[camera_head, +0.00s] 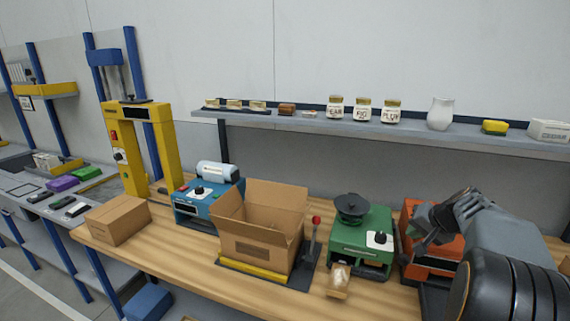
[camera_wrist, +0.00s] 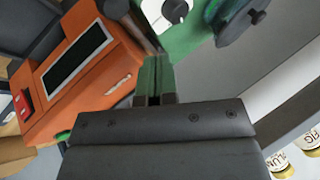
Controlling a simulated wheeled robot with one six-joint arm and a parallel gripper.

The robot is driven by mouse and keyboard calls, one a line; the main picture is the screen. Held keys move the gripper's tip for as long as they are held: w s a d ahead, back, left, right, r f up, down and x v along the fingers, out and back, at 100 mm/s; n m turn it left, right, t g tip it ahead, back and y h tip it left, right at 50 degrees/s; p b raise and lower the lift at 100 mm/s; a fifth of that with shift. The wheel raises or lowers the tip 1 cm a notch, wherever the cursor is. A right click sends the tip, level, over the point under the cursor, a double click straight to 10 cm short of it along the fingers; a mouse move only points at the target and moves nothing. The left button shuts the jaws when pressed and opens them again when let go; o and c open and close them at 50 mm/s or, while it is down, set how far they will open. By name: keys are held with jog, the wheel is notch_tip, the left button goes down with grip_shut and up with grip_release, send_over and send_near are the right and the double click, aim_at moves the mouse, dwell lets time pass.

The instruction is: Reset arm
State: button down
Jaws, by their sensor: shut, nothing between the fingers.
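My gripper shows in the wrist view (camera_wrist: 153,88), its two fingers together with nothing between them. In the head view my arm comes in from the right edge and its end is over the orange machine (camera_head: 432,250) on the wooden bench (camera_head: 160,245). In the wrist view the orange machine (camera_wrist: 85,75), with its dark screen, lies left of the fingers. The green machine (camera_wrist: 187,38) is beyond them. My arm hides part of the orange machine in the head view.
An open cardboard box (camera_head: 258,240), a blue machine (camera_head: 195,207), the green machine (camera_head: 360,240) and a red-knobbed lever (camera_head: 314,235) stand on the bench. A closed carton (camera_head: 118,220) is at left. A shelf (camera_head: 300,124) with jars (camera_head: 362,110) runs behind.

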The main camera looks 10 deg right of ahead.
jog(key=s+f, duration=0.1)
jog(key=s+f+g, duration=0.1)
jog(key=shift+a+f, duration=0.3)
jog(key=shift+f, duration=0.1)
jog(key=s+a+f+n+g+h, duration=0.1)
jog(key=s+a+n, duration=0.3)
jog(key=s+a, duration=0.3)
jog(key=s+a+f+n+g+h, duration=0.1)
jog(key=s+a+n, duration=0.3)
jog(key=a, duration=1.2)
jog(key=s, duration=0.4)
jog(key=shift+s+a+f, duration=0.2)
jog(key=shift+a, duration=0.15)
jog(key=shift+d, duration=0.15)
